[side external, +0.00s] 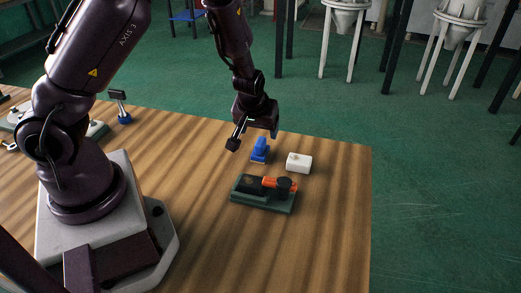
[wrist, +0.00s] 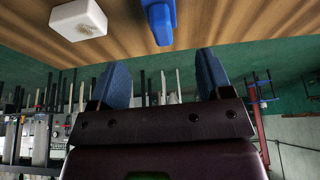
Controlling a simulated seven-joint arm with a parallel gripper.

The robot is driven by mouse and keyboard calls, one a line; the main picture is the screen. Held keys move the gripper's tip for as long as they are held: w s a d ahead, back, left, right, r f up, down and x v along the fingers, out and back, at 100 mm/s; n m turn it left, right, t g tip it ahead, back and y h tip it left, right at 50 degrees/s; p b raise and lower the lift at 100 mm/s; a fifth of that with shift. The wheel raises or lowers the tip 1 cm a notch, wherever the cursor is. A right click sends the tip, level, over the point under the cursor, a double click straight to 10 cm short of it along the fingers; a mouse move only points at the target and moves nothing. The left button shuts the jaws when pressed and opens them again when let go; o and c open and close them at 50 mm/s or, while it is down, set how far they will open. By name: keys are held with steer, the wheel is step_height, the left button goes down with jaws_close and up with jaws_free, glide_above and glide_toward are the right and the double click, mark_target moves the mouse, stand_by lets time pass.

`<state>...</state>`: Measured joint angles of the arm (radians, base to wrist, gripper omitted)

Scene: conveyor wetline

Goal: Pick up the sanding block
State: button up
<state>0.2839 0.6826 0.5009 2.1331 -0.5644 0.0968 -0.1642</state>
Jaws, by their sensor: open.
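A small blue block with a raised grip (side external: 260,149), which looks like the sanding block, rests on the striped wooden table (side external: 335,225). In the wrist view the blue block (wrist: 160,18) is at the top edge, partly cut off, beyond the fingertips and roughly in line with the gap between them. My gripper (side external: 254,139) is open and empty, above the table close to the blue block. Its two blue-grey fingers stand apart in the wrist view (wrist: 162,60). I see no contact with the block.
A white block (side external: 299,164) sits just right of the blue one; it also shows in the wrist view (wrist: 78,20). A green base with an orange and black tool (side external: 262,204) lies in front. A blue-based stand (side external: 124,117) is at the left. The table's right side is clear.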

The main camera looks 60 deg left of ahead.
mark_target(260, 142)
steer(key=x, duration=0.9)
steer(key=shift+s+a+f, duration=0.1)
steer(key=shift+f, duration=0.15)
steer(key=c, duration=1.1)
